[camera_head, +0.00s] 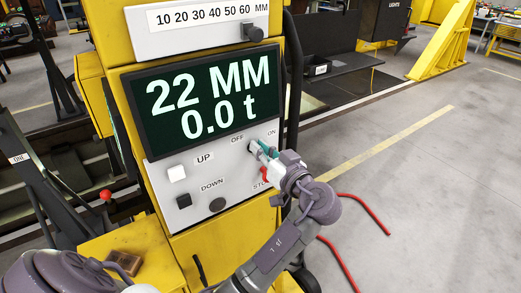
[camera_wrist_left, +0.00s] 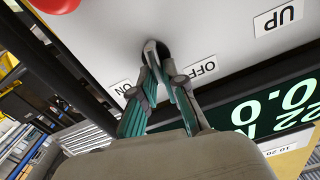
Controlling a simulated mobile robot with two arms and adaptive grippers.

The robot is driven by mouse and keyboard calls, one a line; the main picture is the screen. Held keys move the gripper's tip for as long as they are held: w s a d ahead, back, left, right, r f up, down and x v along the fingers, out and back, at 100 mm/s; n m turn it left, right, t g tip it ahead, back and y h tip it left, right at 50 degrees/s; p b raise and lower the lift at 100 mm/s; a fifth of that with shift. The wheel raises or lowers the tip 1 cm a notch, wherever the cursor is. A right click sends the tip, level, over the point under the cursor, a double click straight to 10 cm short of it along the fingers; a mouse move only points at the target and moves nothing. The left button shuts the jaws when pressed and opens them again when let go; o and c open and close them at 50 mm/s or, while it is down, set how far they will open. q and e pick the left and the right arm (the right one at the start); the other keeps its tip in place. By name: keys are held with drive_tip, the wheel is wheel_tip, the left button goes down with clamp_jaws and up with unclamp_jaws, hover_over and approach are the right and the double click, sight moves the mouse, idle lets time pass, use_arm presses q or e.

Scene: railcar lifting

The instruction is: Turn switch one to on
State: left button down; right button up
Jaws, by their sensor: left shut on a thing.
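The control panel (camera_head: 225,188) on the yellow lifting column has a switch between the labels OFF and ON. My left gripper (camera_head: 259,149) reaches it from the lower right, and its fingers cover most of the switch. In the left wrist view the fingers (camera_wrist_left: 158,68) are shut on the small metal switch lever (camera_wrist_left: 151,47), with a dark round base behind it. The OFF label (camera_wrist_left: 203,68) and ON label (camera_wrist_left: 122,87) lie on either side of the fingers. I cannot tell exactly which position the lever is in. My right gripper is not in view.
The display (camera_head: 208,99) above reads 22 MM and 0.0 t. A white UP button (camera_head: 177,173) and dark buttons sit left of the gripper. A red stop button (camera_wrist_left: 55,4) is close beside it. A red hose lies on the floor at right.

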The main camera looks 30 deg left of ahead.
use_arm(q)
drive_tip(key=m, duration=0.5)
drive_tip(key=m+p, duration=0.1)
drive_tip(key=m, duration=0.1)
drive_tip(key=shift+w+d+f+m, duration=0.1)
drive_tip(key=shift+w+d+m, duration=0.05)
drive_tip(key=shift+w+m, duration=0.25)
drive_tip(key=shift+f+m, duration=0.1)
drive_tip(key=shift+m, duration=0.9)
drive_tip(key=shift+w, duration=0.1)
drive_tip(key=c, duration=1.3)
unclamp_jaws()
drive_tip(key=shift+o, duration=0.4)
drive_tip(key=shift+f, duration=0.1)
